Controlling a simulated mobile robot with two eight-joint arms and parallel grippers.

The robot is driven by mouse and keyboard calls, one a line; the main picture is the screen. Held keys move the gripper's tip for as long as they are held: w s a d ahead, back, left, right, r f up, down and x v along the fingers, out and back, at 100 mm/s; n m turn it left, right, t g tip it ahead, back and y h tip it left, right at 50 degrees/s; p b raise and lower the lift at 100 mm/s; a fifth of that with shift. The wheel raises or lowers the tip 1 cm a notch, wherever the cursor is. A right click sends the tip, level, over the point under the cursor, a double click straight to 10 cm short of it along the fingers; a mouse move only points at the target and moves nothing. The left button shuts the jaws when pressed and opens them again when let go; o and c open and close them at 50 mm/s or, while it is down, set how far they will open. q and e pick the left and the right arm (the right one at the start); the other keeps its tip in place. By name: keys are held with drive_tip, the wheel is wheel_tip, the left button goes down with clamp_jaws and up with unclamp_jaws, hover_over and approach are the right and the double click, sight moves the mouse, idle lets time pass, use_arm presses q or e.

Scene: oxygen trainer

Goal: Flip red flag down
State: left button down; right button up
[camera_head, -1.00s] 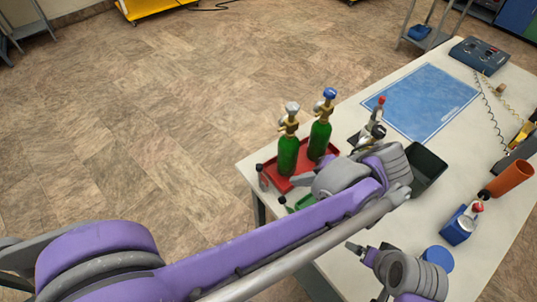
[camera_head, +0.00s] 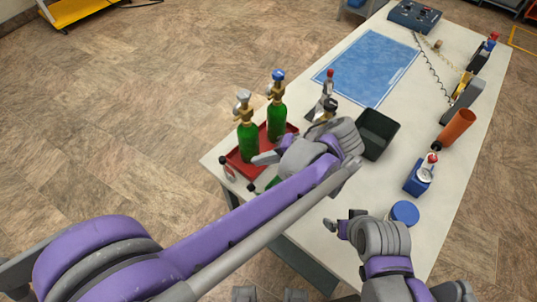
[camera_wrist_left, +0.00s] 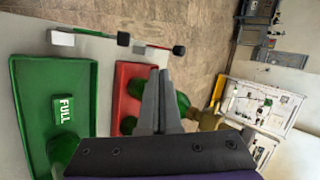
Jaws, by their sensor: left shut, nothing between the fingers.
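A red tray (camera_head: 240,172) at the table's left edge holds two green cylinders, one with a grey top (camera_head: 246,138) and one with a blue top (camera_head: 277,108). By its outer edge is a small red-and-white flag (camera_head: 229,173) with a black knob; it also shows in the left wrist view (camera_wrist_left: 155,47). My left gripper (camera_head: 264,158) is shut and empty, over the tray near the cylinders. In the wrist view its fingers (camera_wrist_left: 160,98) cover part of the red tray and a cylinder, apart from the flag. My right gripper (camera_head: 344,221) is over the table's near part; its opening is unclear.
A green tray marked FULL (camera_wrist_left: 85,75) lies beside the red tray, with a white flag piece (camera_wrist_left: 62,38) at its edge. A black bin (camera_head: 378,133), blue mat (camera_head: 368,66), orange tube (camera_head: 457,128) and blue lid (camera_head: 405,212) are on the table.

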sight(228, 171)
use_arm(q)
drive_tip(key=w+a+f, duration=0.2)
drive_tip(key=a+f, duration=0.1)
drive_tip(key=a, duration=0.4)
drive_tip(key=shift+a+p, duration=0.15)
drive_tip(key=shift+p, duration=0.15)
drive_tip(key=shift+f, duration=0.1)
